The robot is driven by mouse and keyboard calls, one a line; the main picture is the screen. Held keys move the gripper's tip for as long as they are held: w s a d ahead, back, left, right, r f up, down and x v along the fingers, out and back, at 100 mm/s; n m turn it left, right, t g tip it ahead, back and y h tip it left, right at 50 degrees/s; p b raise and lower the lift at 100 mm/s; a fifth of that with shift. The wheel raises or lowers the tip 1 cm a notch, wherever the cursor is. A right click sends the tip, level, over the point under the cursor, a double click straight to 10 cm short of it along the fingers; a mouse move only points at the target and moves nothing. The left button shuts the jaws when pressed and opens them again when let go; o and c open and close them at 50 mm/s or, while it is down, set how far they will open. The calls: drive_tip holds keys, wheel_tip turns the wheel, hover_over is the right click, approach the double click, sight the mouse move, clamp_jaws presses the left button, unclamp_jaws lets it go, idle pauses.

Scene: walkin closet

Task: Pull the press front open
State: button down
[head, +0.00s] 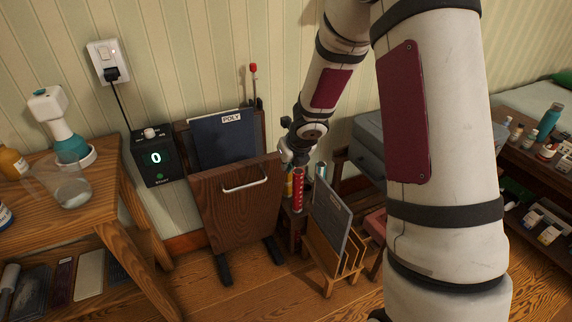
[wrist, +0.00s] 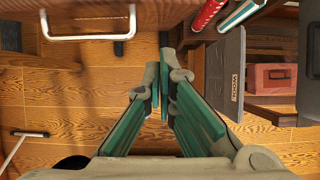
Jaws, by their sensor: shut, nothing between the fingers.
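The press (head: 222,205) stands against the wall, a wooden frame on dark feet with a wooden front panel. A pale bar handle (head: 245,187) is near the front's top edge. A dark blue panel labelled POLY (head: 222,140) shows behind the front, which stands lower than it. My gripper (head: 297,160) is beside the press's upper right corner, right of the handle and apart from it. In the wrist view my gripper (wrist: 160,85) has its green-padded fingers together and empty, and the handle (wrist: 88,38) shows at upper left.
A control box reading 0 (head: 155,158) hangs left of the press. A wooden table (head: 100,195) with bottles stands at left. A rack with a grey board (head: 331,220) and a red cylinder (head: 298,190) are close on the right. Floor in front of the press is clear.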

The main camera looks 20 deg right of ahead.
drive_tip(key=shift+s+r, duration=0.1)
drive_tip(key=shift+r, duration=0.2)
